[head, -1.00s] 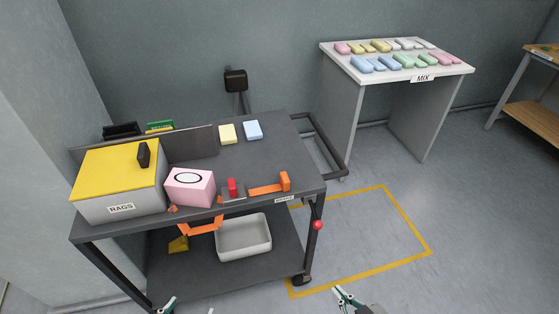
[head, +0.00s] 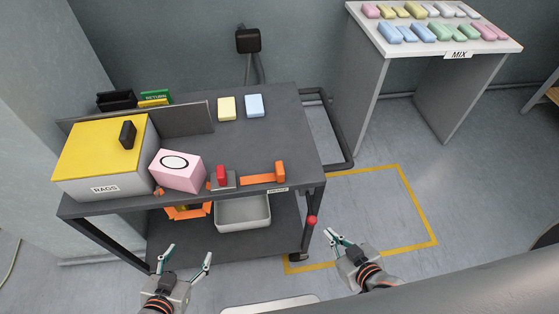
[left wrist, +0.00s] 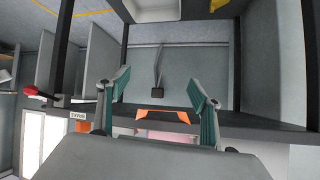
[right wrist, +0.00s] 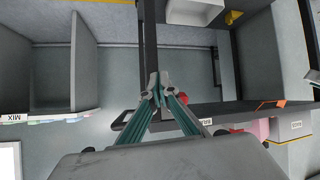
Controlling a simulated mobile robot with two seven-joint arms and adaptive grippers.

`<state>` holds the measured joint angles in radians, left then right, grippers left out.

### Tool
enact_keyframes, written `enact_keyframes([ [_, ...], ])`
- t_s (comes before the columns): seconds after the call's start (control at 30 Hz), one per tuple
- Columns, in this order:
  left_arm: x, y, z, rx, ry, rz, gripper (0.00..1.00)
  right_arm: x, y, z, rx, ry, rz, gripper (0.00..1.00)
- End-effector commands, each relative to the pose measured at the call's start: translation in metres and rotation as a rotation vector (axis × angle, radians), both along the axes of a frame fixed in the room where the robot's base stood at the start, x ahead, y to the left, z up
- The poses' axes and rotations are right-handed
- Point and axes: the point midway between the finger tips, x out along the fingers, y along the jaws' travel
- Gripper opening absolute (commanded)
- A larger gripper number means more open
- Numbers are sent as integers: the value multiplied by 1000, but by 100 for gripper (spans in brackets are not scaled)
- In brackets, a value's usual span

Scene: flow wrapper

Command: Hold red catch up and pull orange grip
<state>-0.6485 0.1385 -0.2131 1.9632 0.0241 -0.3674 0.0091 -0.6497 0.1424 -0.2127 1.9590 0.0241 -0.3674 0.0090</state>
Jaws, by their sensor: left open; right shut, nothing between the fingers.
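The red catch (head: 221,175) stands upright on a small grey plate at the cart top's front edge. To its right an orange bar (head: 258,179) lies along the edge, with an upright orange grip (head: 280,171) at its right end. My left gripper (head: 187,252) is open and empty, in front of the cart and below the catch. In the left wrist view its spread fingers (left wrist: 158,82) hold nothing. My right gripper (head: 336,236) is in front of the cart's right corner, apart from the grip. Its fingertips (right wrist: 157,84) meet with nothing between them.
A pink box (head: 178,171) stands left of the catch, beside the yellow-lidded RAGS bin (head: 104,160). An orange bracket (head: 186,212) hangs under the front edge. A red knob (head: 312,220) sits at the cart's right leg. The floor to the right (head: 375,215) is clear.

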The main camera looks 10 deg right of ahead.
Motion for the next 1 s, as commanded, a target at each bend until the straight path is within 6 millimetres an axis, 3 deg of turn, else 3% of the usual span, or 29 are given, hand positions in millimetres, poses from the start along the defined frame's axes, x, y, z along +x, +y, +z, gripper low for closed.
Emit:
enact_keyframes([
  [0.2,-2,1,-2,4,4,-1,65,-3,3,-3,5,8,-2,0],
  [0.23,-2,2,-2,4,4,-1,62,-3,2,-2,4,8,-2,0],
  [0.33,0,0,-2,7,6,-7,36,1,0,2,1,-3,-2,0],
  [0.47,14,-19,-1,16,9,-56,35,1,0,2,2,-3,-2,0],
  [0.57,32,-48,1,34,17,-141,35,1,0,2,2,-3,-2,0],
  [0.7,56,-103,9,82,26,-330,35,1,1,2,2,-4,-1,0],
  [1.0,77,-210,37,254,-18,-838,35,1,1,2,2,-4,-1,0],
])
